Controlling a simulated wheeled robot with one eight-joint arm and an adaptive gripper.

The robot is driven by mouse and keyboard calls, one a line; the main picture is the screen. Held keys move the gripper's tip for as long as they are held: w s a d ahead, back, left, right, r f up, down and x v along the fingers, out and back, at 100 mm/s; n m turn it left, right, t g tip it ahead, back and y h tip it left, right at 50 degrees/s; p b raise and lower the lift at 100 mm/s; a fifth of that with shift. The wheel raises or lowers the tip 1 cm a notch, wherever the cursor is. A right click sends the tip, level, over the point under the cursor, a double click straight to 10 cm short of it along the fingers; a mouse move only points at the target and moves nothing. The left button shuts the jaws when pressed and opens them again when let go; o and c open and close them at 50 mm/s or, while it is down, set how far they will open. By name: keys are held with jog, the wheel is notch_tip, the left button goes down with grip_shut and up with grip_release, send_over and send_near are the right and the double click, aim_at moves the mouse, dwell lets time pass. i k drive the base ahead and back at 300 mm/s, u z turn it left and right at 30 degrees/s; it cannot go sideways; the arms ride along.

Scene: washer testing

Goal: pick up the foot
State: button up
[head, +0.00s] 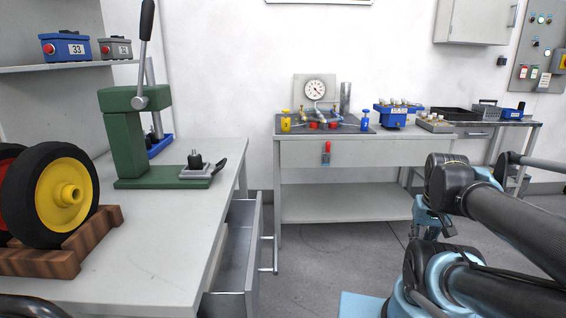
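I cannot make out for certain which thing is the foot. A small dark piece (195,160) with a short upright stub sits on a grey block (199,171) at the front of the green press (123,140) on the left bench. It may be the foot, but it is too small to tell. My arm (455,195) is folded at the right side, well apart from the press.
The left bench (180,215) also holds yellow and red wheels (65,195) on a wooden stand (75,250). An open drawer (236,250) juts into the aisle. The back table (300,152) carries a gauge (315,89) and a blue valve block (397,114). Floor shows between the benches.

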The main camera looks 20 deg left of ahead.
aim_at(196, 164)
jog(key=u, duration=0.85)
jog(key=k, duration=0.7)
jog(key=u, duration=0.7)
